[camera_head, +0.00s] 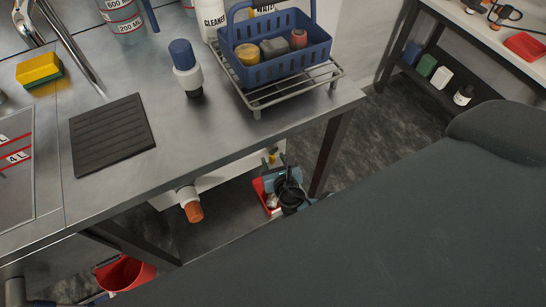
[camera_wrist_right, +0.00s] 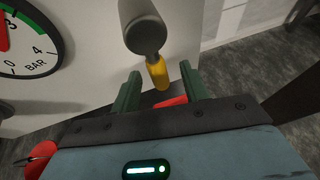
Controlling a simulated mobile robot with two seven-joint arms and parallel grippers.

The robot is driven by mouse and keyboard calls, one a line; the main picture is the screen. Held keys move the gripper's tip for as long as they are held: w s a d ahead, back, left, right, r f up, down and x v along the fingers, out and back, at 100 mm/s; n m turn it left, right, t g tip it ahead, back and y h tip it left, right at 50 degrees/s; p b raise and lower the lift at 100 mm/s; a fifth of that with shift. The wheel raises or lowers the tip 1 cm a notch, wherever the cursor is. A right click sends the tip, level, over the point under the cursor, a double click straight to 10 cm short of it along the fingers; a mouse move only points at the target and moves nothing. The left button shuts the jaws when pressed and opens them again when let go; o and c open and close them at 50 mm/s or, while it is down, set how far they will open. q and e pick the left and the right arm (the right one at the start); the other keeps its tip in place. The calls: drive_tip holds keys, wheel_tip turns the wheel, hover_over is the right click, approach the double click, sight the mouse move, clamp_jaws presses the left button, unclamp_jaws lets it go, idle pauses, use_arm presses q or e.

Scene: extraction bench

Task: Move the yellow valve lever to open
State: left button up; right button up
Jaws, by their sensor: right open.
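The yellow valve lever (camera_wrist_right: 157,74) shows in the right wrist view, just below a round grey metal knob or pipe end (camera_wrist_right: 145,34). My right gripper (camera_wrist_right: 160,76) is open, with its two green fingers on either side of the lever's lower end in the picture. I see no clear contact between fingers and lever. In the head view my right gripper (camera_head: 273,160) is small and partly hidden, low beyond the bench, beside a pale panel. A small yellow patch there looks like the lever. My left gripper is not in view.
A pressure gauge (camera_wrist_right: 28,42) sits left of the lever. Red items (camera_wrist_right: 170,102) lie behind the gripper. The steel bench (camera_head: 235,125) carries a blue basket (camera_head: 285,68) on a rack and a blue-capped bottle (camera_head: 186,68). An orange-tipped fitting (camera_head: 193,210) sticks out below the bench edge.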

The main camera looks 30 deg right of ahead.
sight(274, 160)
drive_tip(key=p+v, duration=0.1)
drive_tip(key=v, duration=0.3)
drive_tip(key=shift+r, duration=0.2)
drive_tip(key=shift+s+r, duration=0.2)
drive_tip(key=shift+s, duration=0.5)
